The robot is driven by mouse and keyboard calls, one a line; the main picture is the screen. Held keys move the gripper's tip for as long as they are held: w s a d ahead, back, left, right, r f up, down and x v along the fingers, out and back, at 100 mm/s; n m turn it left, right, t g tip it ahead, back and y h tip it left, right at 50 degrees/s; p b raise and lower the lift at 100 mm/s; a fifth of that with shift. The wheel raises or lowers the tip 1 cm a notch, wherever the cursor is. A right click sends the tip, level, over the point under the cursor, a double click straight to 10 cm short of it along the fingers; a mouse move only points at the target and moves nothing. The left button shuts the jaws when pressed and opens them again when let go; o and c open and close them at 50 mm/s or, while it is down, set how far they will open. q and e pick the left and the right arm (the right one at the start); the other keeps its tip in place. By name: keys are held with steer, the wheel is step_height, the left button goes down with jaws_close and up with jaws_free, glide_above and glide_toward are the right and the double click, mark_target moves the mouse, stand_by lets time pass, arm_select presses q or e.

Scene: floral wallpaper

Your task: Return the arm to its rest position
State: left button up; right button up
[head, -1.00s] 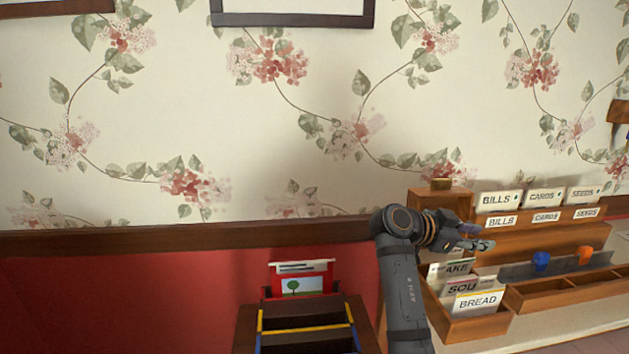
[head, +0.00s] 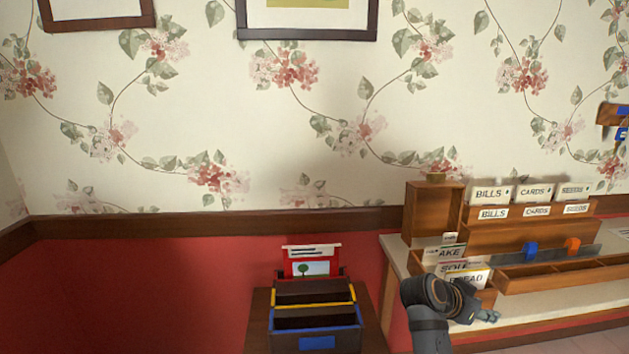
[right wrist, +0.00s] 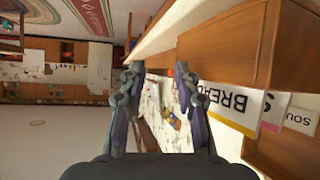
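My right arm shows at the lower right of the head view, its gripper (head: 488,316) beside and below the wooden card box with the BREAD card (head: 468,279). In the right wrist view the two fingers of my right gripper (right wrist: 157,72) stand apart with nothing between them. The BREAD card also shows there (right wrist: 231,103), to the right of the fingers and apart from them. My left gripper is in neither view.
A wooden organizer (head: 433,212) with BILLS, CARDS and SEEDS labels stands on a pale shelf (head: 398,258). A dark tiered holder (head: 316,318) stands left of my arm.

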steer(key=s+a+f+n+y, duration=0.25)
steer(key=s+f+n, duration=0.2)
steer(key=f, duration=0.25)
steer(key=s+a+f+n+y, duration=0.2)
steer(key=s+f+n+y, duration=0.1)
steer(key=s+f, duration=0.35)
steer(key=s+a+f+n+y, duration=0.5)
steer(key=s+a+n, duration=0.25)
steer(key=s, duration=0.55)
step_height(320, 180, down, 24)
steer(key=s+d+m+g, duration=0.1)
steer(key=g, duration=0.1)
steer(key=s+d+f, duration=0.1)
steer(key=s+f, duration=0.8)
steer(key=f, duration=0.4)
steer(key=s+f+p, duration=0.1)
steer(key=s+f, duration=0.4)
steer(key=s, duration=0.6)
arm_select(q)
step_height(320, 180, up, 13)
steer(key=p, duration=1.2)
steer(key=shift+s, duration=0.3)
arm_select(e)
step_height(320, 180, up, 12)
steer(key=shift+w+d+r+g, duration=0.2)
steer(key=shift+d+g, duration=0.1)
steer(key=shift+g, duration=0.1)
